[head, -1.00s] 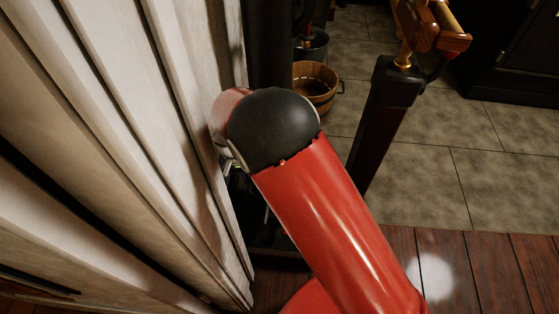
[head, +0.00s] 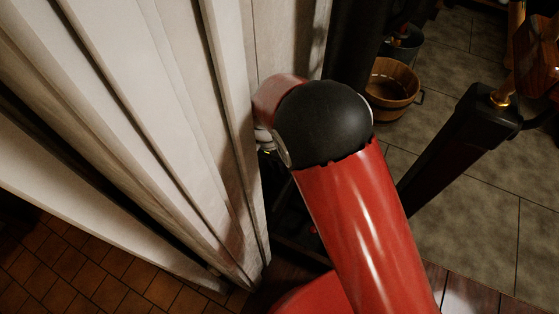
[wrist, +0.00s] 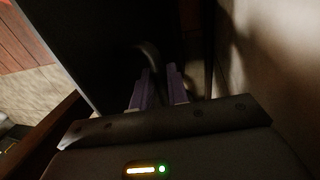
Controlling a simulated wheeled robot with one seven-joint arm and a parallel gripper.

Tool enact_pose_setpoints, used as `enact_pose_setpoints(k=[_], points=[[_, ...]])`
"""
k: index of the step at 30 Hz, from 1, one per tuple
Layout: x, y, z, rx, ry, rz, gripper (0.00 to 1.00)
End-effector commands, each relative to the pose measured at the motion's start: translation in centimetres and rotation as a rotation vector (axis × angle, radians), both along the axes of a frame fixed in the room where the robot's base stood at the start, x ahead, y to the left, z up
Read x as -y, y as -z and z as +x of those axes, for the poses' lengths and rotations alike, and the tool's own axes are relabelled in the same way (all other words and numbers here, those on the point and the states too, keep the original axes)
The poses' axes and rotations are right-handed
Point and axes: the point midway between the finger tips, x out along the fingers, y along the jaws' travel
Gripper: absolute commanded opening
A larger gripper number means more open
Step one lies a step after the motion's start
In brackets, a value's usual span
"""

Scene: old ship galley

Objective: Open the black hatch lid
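In the wrist view a large flat black surface (wrist: 105,45), which looks like the black hatch lid, fills the upper middle. It is very dark there. A curved grey bar, seemingly a handle (wrist: 150,54), stands out in front of it and runs down towards my fingertips. My gripper (wrist: 159,72) has its two purplish fingers close together with a narrow dark gap between them. The bar's lower end meets this gap, but I cannot tell whether the fingers touch or hold it. In the head view my red arm and its black joint hide the gripper and the lid.
A pale ribbed wall (head: 150,120) stands close on the left of my arm. A wooden tub (head: 391,90) and a dark bucket (head: 402,45) stand on stone tiles (head: 455,180) behind. A dark post (head: 455,135) with a brass fitting stands on the right.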

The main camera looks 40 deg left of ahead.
Motion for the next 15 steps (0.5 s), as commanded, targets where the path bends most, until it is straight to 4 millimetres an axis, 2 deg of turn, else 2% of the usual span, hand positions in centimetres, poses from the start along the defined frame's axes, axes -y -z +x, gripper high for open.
enact_pose_setpoints(k=[1, 4, 15], points=[[0.06, 0.27, -0.14, -0.002, -0.003, -0.004, 0.23], [0.00, 0.10, 0.02, 0.001, -0.001, -0.001, 0.34], [-0.17, -0.45, 0.29, 0.006, 0.001, 0.007, 0.34]])
